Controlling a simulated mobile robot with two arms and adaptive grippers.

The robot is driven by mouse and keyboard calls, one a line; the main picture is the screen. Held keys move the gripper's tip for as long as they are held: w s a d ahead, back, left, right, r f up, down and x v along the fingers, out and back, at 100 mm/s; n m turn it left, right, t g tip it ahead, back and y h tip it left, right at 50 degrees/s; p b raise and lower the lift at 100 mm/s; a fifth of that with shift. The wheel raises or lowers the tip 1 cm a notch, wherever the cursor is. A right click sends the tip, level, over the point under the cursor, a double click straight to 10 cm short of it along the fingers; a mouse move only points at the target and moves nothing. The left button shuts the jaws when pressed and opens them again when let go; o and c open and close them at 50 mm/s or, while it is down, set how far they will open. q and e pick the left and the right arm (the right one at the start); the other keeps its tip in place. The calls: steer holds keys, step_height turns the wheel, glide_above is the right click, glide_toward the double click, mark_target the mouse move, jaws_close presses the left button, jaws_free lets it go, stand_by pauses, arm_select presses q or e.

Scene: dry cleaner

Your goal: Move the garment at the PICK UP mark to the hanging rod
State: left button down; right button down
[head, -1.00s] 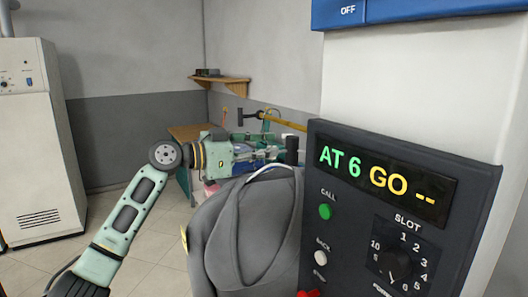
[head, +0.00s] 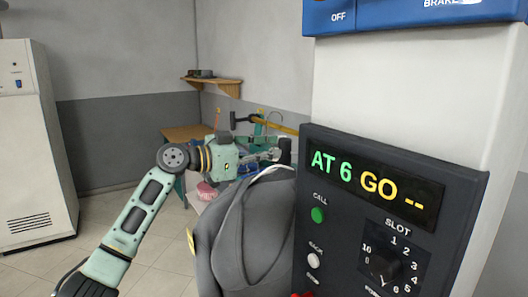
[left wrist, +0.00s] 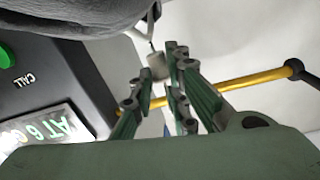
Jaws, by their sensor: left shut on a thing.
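A grey hooded garment (head: 245,235) hangs on a white hanger (head: 272,170), in front of my left arm and beside the control panel. My left gripper (head: 278,154) is shut on the top of the hanger, above the garment. In the left wrist view, my left gripper's fingers (left wrist: 163,75) close around a small pale piece at the hanger's neck (left wrist: 157,65), and the garment (left wrist: 65,20) fills the top left. A yellow rod (head: 282,128) lies behind the gripper; it also shows in the left wrist view (left wrist: 243,92) with a dark end. My right gripper is out of view.
A dark control panel (head: 385,225) reading "AT 6 GO --" stands close on the right, at the garment's edge. A white column (head: 400,90) rises behind it. A white cabinet (head: 30,130) stands far left. A wooden shelf (head: 212,83) is on the back wall. Floor at left is clear.

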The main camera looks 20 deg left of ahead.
mark_target(277, 160)
arm_select(q)
steer(key=shift+p+x, duration=0.35)
steer(key=shift+x, duration=1.1)
steer(key=shift+a+r, duration=0.1)
steer(key=shift+f+b, duration=1.55)
steer(key=shift+f+b, duration=0.15)
steer(key=shift+b, duration=0.15)
steer(key=c, duration=1.6)
jaws_free()
steer(key=shift+f, duration=0.1)
